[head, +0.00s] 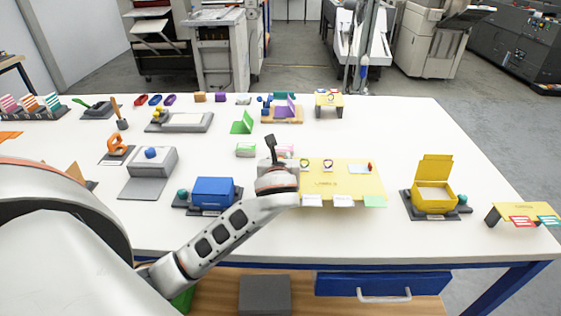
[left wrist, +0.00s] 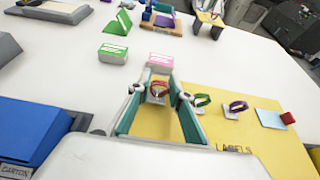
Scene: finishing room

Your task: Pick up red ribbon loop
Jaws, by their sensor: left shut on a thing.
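The red ribbon loop (left wrist: 158,89) is a small ring seen between the fingertips of my left gripper (left wrist: 159,97) in the left wrist view. The gripper is shut on it, at the far left edge of the yellow labels board (left wrist: 262,150). I cannot tell whether the loop still touches the board. In the head view my left gripper (head: 272,158) stands at the left end of the board (head: 340,190) and hides the red loop. A green loop (left wrist: 202,100) and a purple loop (left wrist: 238,108) lie to the right on the board. My right gripper is not in view.
A pink and white box (left wrist: 160,61) stands just beyond the fingertips, with a green and white box (left wrist: 113,53) to its left. A blue box (head: 213,191) is left of the gripper. A yellow open box (head: 433,196) stands at right.

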